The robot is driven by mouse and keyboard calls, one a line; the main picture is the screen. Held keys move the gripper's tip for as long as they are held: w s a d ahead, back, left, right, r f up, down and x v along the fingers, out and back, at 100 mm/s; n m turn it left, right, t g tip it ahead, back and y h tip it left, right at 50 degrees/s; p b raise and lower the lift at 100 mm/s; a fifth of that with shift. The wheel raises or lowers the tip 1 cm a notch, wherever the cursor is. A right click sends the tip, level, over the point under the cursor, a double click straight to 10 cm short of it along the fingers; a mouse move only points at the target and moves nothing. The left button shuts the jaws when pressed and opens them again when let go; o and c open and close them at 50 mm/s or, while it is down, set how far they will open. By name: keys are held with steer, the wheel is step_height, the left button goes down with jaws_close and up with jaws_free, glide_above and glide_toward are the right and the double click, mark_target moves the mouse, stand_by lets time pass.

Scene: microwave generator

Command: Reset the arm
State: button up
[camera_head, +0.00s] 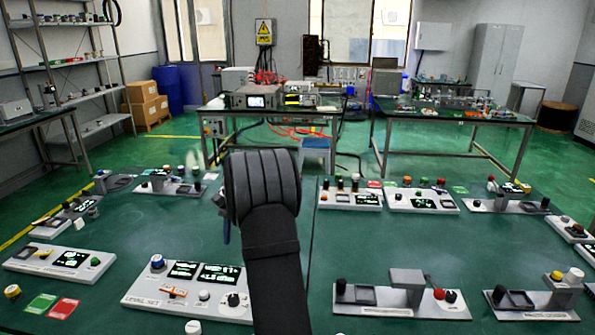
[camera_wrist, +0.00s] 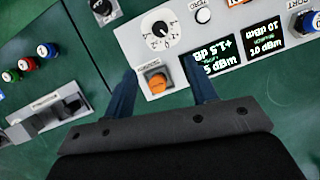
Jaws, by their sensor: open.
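My arm, with a dark ribbed link, rises in the front middle of the head view and hides most of my gripper there; only a bit of blue finger shows beside it. In the wrist view my gripper (camera_wrist: 160,68) is open, its two blue fingers apart. An orange knob (camera_wrist: 157,83) on a white panel (camera_wrist: 135,42) shows between the fingers. I see nothing held. A dial (camera_wrist: 158,30) and two lit dBm displays (camera_wrist: 212,55) are on that panel. A similar white panel (camera_head: 140,301) with two displays stands left of my arm in the head view.
More panels stand on the green table (camera_head: 120,215) on both sides, including a grey fixture (camera_head: 405,295) at the front right and a small panel (camera_head: 60,262) at the left. Red and green cards (camera_head: 62,308) lie front left. Benches (camera_head: 450,115) stand farther back.

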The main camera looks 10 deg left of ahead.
mark_target(233, 297)
steer(key=x, duration=1.7)
steer(key=shift+s+f, duration=0.15)
steer(key=shift+f, duration=0.05)
steer(key=shift+d+r+m, duration=0.15)
steer(key=shift+r+m, duration=0.05)
steer(key=shift+m, duration=0.4)
steer(key=m+y, duration=0.1)
steer(key=m, duration=0.2)
steer(key=shift+d+t+y, duration=0.1)
steer(key=shift+t+y, duration=0.2)
steer(key=shift+y, duration=0.1)
steer(key=w+r+n, duration=0.1)
steer(key=r+n, duration=0.4)
steer(key=r, duration=0.3)
steer(key=w+d+r+n+t+h, duration=0.1)
steer(key=w+r+n, duration=0.1)
steer(key=r+n, duration=0.3)
steer(key=s+v, duration=0.1)
steer(key=v, duration=0.3)
steer(key=shift+r, duration=0.2)
stand_by(0.7)
steer(key=shift+t, duration=0.3)
